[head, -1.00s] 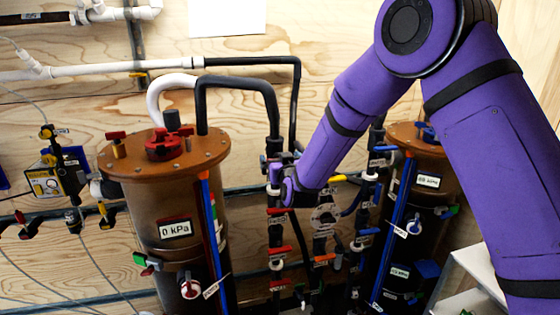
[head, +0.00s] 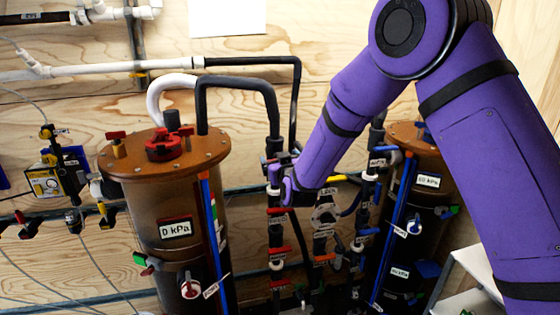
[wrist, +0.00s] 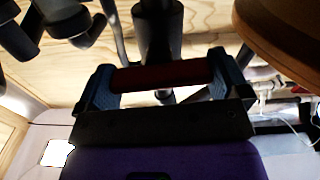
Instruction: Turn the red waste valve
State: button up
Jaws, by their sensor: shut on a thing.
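In the wrist view a dark red valve handle (wrist: 162,75) lies crosswise between the two blue-padded fingers of my gripper (wrist: 161,80). My gripper is shut on it, one finger at each end of the bar. Behind the handle is a dark vertical pipe (wrist: 158,30). In the head view my gripper (head: 277,178) is at the upper part of the left black pipe of the manifold and hides the held handle. Other red handles (head: 280,252) sit lower on that pipe. Their labels are too small to read, so I cannot confirm which is the waste valve.
A brown tank (head: 165,205) marked 0 kPa stands close left of my gripper. A second tank (head: 425,190) stands to the right. Black hoses (head: 240,84) arch above. A yellow handle (head: 333,178) and blue handles crowd the pipes to the right. A white shelf (head: 478,268) is at lower right.

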jog(key=n, duration=0.4)
jog(key=shift+a, duration=0.1)
jog(key=n, duration=0.5)
jog(key=shift+s+a+f, duration=0.1)
jog(key=n, duration=0.4)
jog(key=shift+f, duration=0.1)
jog(key=shift+n, duration=1.7)
jog(key=shift+f, duration=0.1)
jog(key=o, duration=0.6)
jog(key=shift+c, duration=0.2)
jog(key=shift+s, duration=0.1)
